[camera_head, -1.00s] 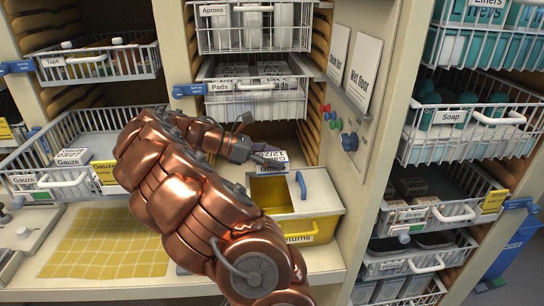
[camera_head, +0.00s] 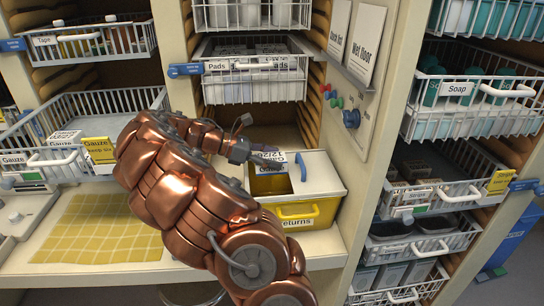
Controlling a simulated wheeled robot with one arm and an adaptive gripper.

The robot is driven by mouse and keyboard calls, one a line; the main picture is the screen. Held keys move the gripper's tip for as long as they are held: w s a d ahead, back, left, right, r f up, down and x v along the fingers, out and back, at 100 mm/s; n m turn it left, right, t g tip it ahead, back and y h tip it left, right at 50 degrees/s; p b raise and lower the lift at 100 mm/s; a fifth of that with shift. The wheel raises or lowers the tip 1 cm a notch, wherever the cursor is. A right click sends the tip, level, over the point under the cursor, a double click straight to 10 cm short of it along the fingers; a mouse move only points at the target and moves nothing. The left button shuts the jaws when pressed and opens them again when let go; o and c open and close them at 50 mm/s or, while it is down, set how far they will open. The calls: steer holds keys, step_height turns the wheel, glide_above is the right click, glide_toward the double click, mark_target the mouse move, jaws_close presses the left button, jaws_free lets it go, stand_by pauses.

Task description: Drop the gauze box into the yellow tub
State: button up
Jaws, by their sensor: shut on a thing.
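The gauze box (camera_head: 271,164) is a small white box with a blue and yellow label, partly hidden behind my wrist. My gripper (camera_head: 268,153) is shut on it and holds it over the open left part of the yellow tub (camera_head: 310,213). The tub has a white lid over its right part and a "Returns" label on its front. A blue handle (camera_head: 301,167) stands upright by the lid's left edge. My fingertips are small and partly hidden. Whether the box touches the tub's rim cannot be told.
A yellow gridded mat (camera_head: 100,228) lies on the counter left of my arm. A wire basket marked Gauze (camera_head: 60,165) stands behind it. A wire basket marked Pads (camera_head: 255,85) hangs above the tub. A cabinet side panel (camera_head: 365,130) rises to the tub's right.

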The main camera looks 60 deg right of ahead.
steer(key=o, duration=1.2)
steer(key=shift+o, duration=0.2)
steer(key=shift+r, duration=0.1)
step_height(320, 180, up, 10)
steer(key=shift+f, duration=0.1)
stand_by(0.5)
